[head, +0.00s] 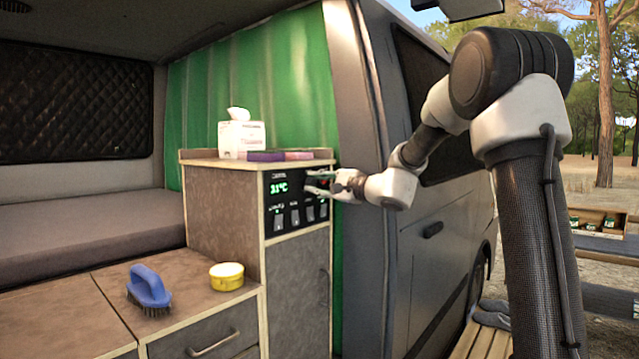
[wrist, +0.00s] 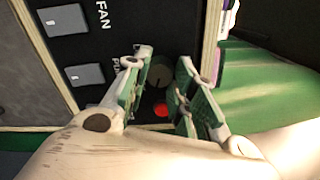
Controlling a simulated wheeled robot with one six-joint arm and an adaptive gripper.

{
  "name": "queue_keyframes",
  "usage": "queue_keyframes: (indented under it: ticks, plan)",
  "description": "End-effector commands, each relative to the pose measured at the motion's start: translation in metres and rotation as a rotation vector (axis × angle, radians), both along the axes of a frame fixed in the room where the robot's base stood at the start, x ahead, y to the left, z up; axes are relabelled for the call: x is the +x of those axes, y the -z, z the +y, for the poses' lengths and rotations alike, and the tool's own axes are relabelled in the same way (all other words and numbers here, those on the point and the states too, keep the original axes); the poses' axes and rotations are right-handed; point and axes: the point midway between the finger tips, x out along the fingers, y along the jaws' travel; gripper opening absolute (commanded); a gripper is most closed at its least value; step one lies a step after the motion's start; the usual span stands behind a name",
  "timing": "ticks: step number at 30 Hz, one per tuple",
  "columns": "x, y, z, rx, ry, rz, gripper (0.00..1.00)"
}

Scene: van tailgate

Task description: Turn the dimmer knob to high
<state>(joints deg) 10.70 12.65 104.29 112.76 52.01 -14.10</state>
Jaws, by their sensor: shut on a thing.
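The dimmer knob (wrist: 160,76) is a dark round knob on the black control panel (wrist: 105,15), between my fingers in the wrist view. My gripper (wrist: 163,72) has green-padded fingers, one on each side of the knob, and is shut on it. In the head view my gripper (head: 316,182) reaches the panel's right side from the right, and the fingers largely hide the knob. The knob's pointer direction cannot be made out. A red button (wrist: 161,110) sits just beside the knob.
The panel has a green display (head: 279,187) and several grey rocker switches (head: 294,217) below. A tissue box (head: 241,138) and a purple item (head: 262,156) are on the cabinet top. A blue brush (head: 149,287) and yellow tin (head: 226,276) stand on the lower counter.

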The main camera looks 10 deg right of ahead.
Motion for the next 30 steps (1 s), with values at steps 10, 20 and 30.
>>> queue_keyframes:
  ticks: [10,20,30]
  plan:
    - [-0.001,-0.004,0.003,0.002,-0.007,-0.01,0.49]
    - [-0.002,-0.003,-0.001,0.001,-0.002,-0.006,0.49]
    - [-0.053,-0.004,-0.038,-0.001,0.001,-0.007,0.49]
